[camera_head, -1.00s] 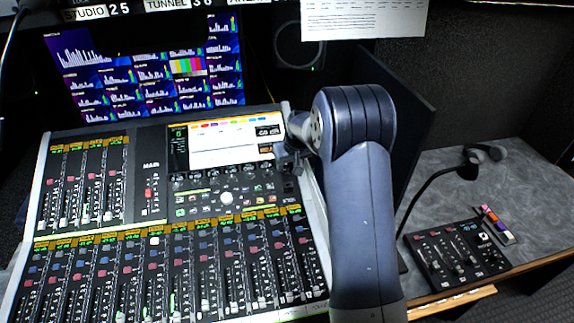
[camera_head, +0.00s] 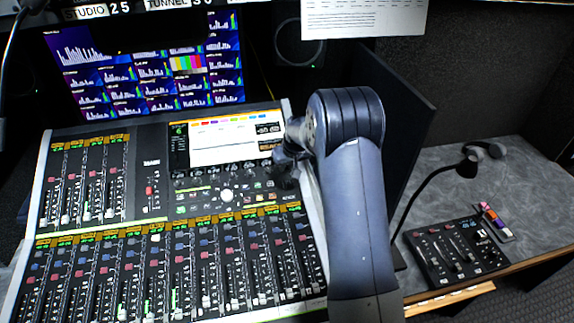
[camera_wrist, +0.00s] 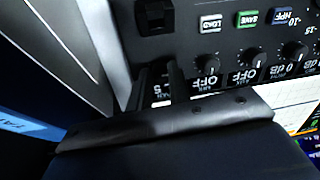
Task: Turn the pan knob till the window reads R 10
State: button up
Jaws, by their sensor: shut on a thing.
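My gripper (camera_head: 284,172) is down at the upper right of the mixing console (camera_head: 145,225), by the right end of the knob row under its screen. In the wrist view my gripper (camera_wrist: 159,76) shows two dark fingers closed around the pan knob at the end of that row. The fingers hide most of the knob. Its small window (camera_wrist: 160,90) appears upside down between the fingers. A 5 shows in it, but the rest is partly covered and I cannot read the whole value.
Neighbouring knobs (camera_wrist: 207,58) with windows reading OFF stand close beside my gripper. The console's lit screen (camera_head: 223,143) is to the left. A dark upright panel (camera_head: 402,130) stands right of my arm. A small control box (camera_head: 457,250) sits on the right desk.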

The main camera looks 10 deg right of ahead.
grip_shut()
jog(key=shift+m+b, duration=0.3)
jog(key=shift+b, duration=0.05)
jog(key=m+b, duration=0.2)
jog(key=m, duration=0.1)
jog(key=shift+f+m+b, duration=0.15)
jog(key=shift+m+b, duration=0.15)
jog(key=m+b, duration=0.1)
jog(key=m, duration=0.2)
jog(key=shift+m+t, duration=0.3)
jog(key=shift+t, duration=0.1)
jog(key=shift+s+a+m+b, duration=0.1)
jog(key=shift+m+b, duration=0.55)
jog(key=shift+m, duration=1.35)
jog(key=o, duration=0.7)
grip_release()
